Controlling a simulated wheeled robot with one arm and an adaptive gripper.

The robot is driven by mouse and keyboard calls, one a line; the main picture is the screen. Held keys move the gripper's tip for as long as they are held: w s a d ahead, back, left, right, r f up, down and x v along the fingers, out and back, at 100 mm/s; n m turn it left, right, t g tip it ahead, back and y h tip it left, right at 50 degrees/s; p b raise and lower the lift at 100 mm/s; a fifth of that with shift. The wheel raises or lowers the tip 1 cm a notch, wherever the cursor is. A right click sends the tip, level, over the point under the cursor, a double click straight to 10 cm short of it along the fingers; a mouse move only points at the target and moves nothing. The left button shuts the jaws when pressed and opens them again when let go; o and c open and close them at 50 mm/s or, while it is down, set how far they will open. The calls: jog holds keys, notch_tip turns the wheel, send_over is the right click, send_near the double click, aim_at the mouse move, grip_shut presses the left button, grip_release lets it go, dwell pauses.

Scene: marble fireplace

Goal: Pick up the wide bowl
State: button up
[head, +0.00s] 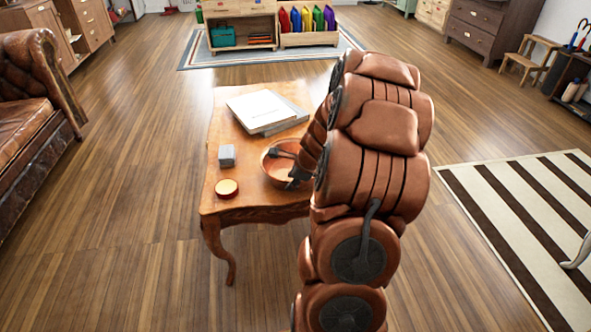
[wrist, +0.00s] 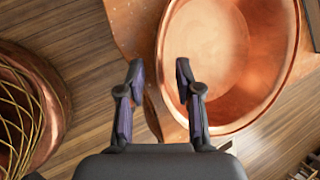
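The wide bowl (head: 272,169) is a round copper-coloured bowl on the wooden side table (head: 232,103), partly hidden behind my arm. In the wrist view the bowl (wrist: 215,50) fills the upper right and looks empty. My gripper (head: 287,168) is at the bowl's right side in the head view. In the wrist view my gripper (wrist: 158,68) is open, with the bowl's rim between its fingertips. The right finger overlaps the bowl's inside and the left finger is outside it. I cannot tell whether either finger touches the bowl.
A small grey box (head: 227,156) and a small round dish (head: 227,188) stand left of the bowl. A white-topped book or folder stack (head: 264,109) lies behind it. A copper vessel (wrist: 52,100) with golden wire is at the wrist view's left. The floor left of the table is clear.

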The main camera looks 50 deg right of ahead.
jog(key=b+x, duration=0.1)
jog(key=x, duration=0.2)
jog(key=shift+w+d+f, duration=0.15)
jog(key=shift+d+f, duration=0.05)
jog(key=shift+f, duration=0.15)
jog(key=shift+w+f, duration=0.2)
jog(key=shift+c, duration=0.3)
jog(key=shift+s, duration=0.1)
grip_shut()
